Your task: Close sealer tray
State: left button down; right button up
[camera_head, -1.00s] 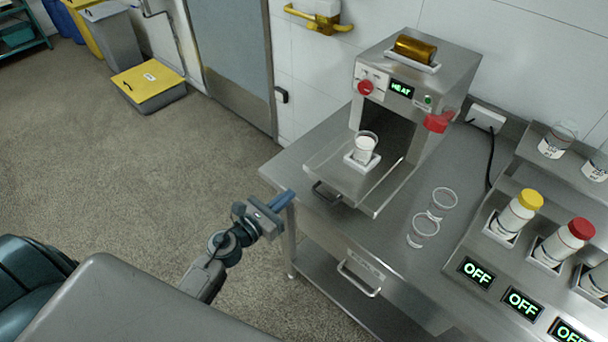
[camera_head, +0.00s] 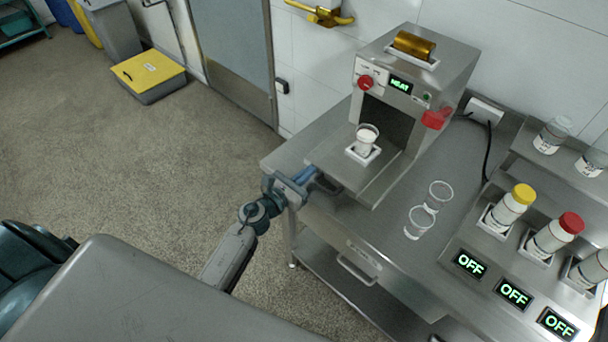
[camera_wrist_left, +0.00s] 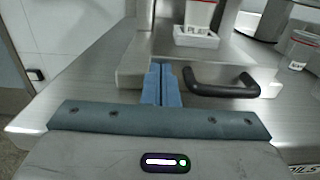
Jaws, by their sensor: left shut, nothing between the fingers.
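The sealer (camera_head: 412,85) is a steel box with a gold film roll on top and a lit "HEAT" display. Its flat tray (camera_head: 342,168) is pulled out toward the front left, with a cup of white contents (camera_head: 366,140) in a white holder on it. My left gripper (camera_head: 306,176) is shut and empty, at the tray's front edge. In the left wrist view, the blue fingers (camera_wrist_left: 161,84) are together, left of the tray's dark handle (camera_wrist_left: 222,84) and close to the tray front. Whether they touch it I cannot tell. My right gripper is not in view.
Two clear empty cups (camera_head: 419,222) stand on the steel table right of the tray. White bottles with yellow and red caps (camera_head: 511,207) stand in a rack above "OFF" displays (camera_head: 470,263). A drawer handle (camera_head: 357,270) sits below the table's edge.

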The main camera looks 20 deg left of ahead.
aim_at(326, 158)
pick_arm(q)
jog(key=x, duration=0.8)
jog(key=shift+w+d+f+b, duration=0.1)
jog(key=shift+w+b, duration=0.2)
jog(key=shift+s, duration=0.1)
